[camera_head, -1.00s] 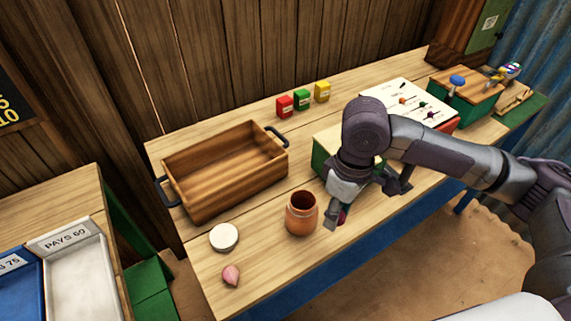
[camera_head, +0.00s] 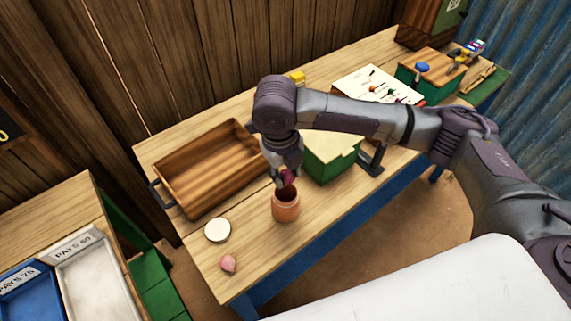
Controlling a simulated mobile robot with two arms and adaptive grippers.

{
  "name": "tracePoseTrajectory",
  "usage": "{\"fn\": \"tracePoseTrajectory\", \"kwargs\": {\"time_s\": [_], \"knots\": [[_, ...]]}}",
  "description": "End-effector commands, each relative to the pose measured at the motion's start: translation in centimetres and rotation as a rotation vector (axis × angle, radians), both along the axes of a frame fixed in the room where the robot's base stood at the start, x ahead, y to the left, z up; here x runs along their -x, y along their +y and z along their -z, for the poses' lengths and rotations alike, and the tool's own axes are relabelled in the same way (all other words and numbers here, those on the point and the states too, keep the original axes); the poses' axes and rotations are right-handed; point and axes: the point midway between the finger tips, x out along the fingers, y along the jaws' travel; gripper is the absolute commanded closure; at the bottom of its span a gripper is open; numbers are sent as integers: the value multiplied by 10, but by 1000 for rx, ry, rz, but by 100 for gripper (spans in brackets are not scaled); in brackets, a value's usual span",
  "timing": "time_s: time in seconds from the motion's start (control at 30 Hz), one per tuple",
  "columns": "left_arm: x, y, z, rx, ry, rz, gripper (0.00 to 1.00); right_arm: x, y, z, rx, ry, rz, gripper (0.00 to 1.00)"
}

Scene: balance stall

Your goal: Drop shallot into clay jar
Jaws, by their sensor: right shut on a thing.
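The clay jar (camera_head: 285,208) is an orange-brown open pot standing upright near the front edge of the wooden table. My right gripper (camera_head: 284,178) points down over the jar's mouth. It is shut on a dark red-purple bulb, the shallot (camera_head: 289,176), which is partly covered by the fingers. The shallot is at or just above the jar's rim; I cannot tell whether its lower end is inside. My left gripper is not in view.
A round white lid-like disc (camera_head: 218,230) and a pink bulb (camera_head: 228,263) lie left of the jar. A wooden tray (camera_head: 190,208) with dark handles stands behind them. A green box (camera_head: 322,170) with a pale top is right of the jar.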

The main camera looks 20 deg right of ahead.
Motion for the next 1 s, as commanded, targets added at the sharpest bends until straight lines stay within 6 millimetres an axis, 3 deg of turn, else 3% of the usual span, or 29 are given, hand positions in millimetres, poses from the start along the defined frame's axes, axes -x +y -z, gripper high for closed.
{"fn": "tracePoseTrajectory", "kwargs": {"time_s": [0.27, 0.8, 1.0], "knots": [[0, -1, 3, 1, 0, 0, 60, -2, 2, 4, -1, 1, -94, 83], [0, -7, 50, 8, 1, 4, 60, -1, 1, 45, -1, 0, -92, 83], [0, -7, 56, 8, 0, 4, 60, -2, 1, 49, -2, 0, -91, 83]]}}
